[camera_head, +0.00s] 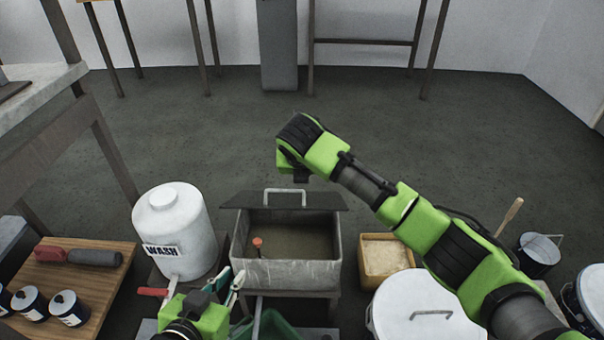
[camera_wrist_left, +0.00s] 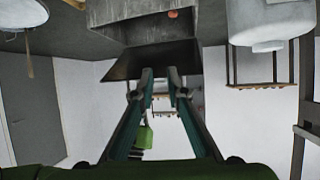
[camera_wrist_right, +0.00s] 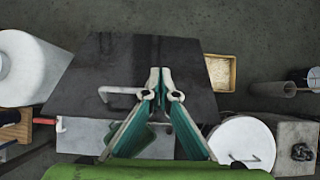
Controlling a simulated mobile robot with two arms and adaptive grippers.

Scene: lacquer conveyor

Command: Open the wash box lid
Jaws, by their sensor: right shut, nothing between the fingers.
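The grey metal wash box (camera_head: 290,272) stands on a stand at the centre of the head view. Its dark lid (camera_head: 237,200) is raised at the back edge, with a pale handle (camera_head: 285,191) near its top. The interior shows, with an orange-tipped object (camera_head: 257,243) inside. My left gripper (camera_head: 231,284) is open and empty, low in front of the box; the lid also shows beyond its fingertips in the left wrist view (camera_wrist_left: 155,60). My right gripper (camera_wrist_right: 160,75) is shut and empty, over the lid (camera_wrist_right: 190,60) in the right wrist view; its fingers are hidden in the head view.
The white WASH tank (camera_head: 173,225) stands left of the box. A small wooden box (camera_head: 372,270) and a white lidded pot (camera_head: 425,315) stand right. A wooden table (camera_head: 85,285) with jars is at left. The floor behind the box is clear.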

